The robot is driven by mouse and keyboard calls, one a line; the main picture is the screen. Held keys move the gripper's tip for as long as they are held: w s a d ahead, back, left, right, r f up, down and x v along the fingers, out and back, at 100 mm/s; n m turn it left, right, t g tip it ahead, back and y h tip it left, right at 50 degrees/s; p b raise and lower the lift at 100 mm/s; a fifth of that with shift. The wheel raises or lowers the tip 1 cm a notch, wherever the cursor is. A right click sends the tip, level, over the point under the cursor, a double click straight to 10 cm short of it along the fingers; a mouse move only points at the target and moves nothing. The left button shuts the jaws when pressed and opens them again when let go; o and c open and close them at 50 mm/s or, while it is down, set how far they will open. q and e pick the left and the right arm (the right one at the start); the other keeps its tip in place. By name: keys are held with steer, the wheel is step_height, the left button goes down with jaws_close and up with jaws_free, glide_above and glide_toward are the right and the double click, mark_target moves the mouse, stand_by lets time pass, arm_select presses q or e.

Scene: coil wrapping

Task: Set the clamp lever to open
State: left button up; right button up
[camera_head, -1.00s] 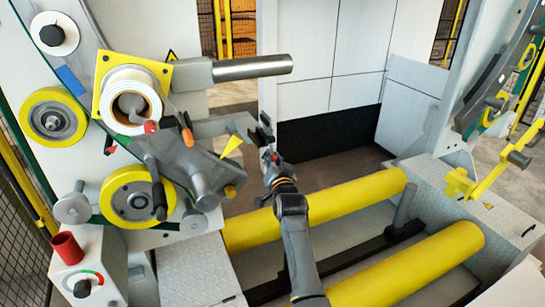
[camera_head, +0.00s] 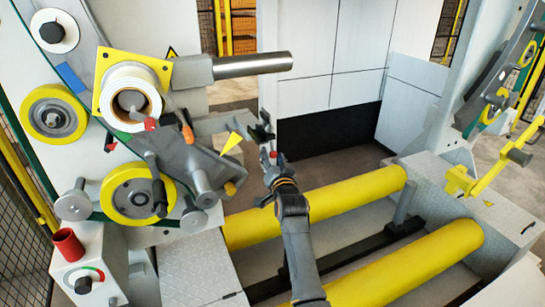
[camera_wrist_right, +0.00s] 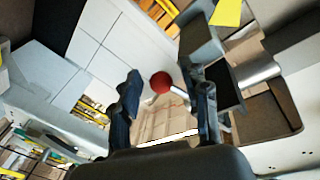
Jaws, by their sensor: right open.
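The clamp lever shows as a red ball knob (camera_wrist_right: 161,82) on a thin metal rod in the right wrist view. In the head view the red knob (camera_head: 274,154) is small, below the dark clamp end of the grey arm by the yellow triangular plate (camera_head: 232,143). My right gripper (camera_wrist_right: 166,95) is open. In the wrist view the knob appears between its two fingers, and the rod runs behind the right-hand finger; contact cannot be told. In the head view my right gripper (camera_head: 275,163) is right at the knob. My left gripper is not in view.
Two yellow rollers (camera_head: 352,193) lie below and beside my right arm. The machine with a white tape roll (camera_head: 130,97) and yellow wheels stands at left. A metal bar (camera_head: 252,65) projects above the clamp. Open floor lies behind it, before white panels (camera_head: 358,50).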

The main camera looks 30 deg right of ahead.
steer(key=v, duration=0.7)
steer(key=shift+w+r, duration=0.1)
steer(key=s+a+f+n+g+y, duration=0.1)
steer(key=s+a+f+n+g, duration=0.15)
steer(key=f, duration=0.75)
steer(key=s+a+f+n+g+y, duration=0.1)
steer(key=s+a+f+y, duration=0.15)
steer(key=f, duration=0.75)
steer(key=s+a+f+n+g+y, duration=0.1)
steer(key=a+f+n+g, duration=0.15)
steer(key=f, duration=0.75)
steer(key=s+a+f+n+g+b, duration=0.15)
steer(key=s+a+f, duration=0.25)
steer(key=s+f, duration=0.8)
steer(key=s+f+n+g, duration=0.2)
steer(key=s+f+g, duration=0.3)
steer(key=s+f, duration=1.05)
steer(key=s+d+f+n+g, duration=0.1)
steer(key=s+f+g, duration=0.1)
steer(key=s, duration=1)
steer(key=s+d+f+n+g, duration=0.1)
steer(key=s+f, duration=0.3)
steer(key=s, duration=0.8)
steer(key=shift+d+f+g, duration=0.15)
steer(key=shift+f+g, duration=0.15)
steer(key=shift+g, duration=0.15)
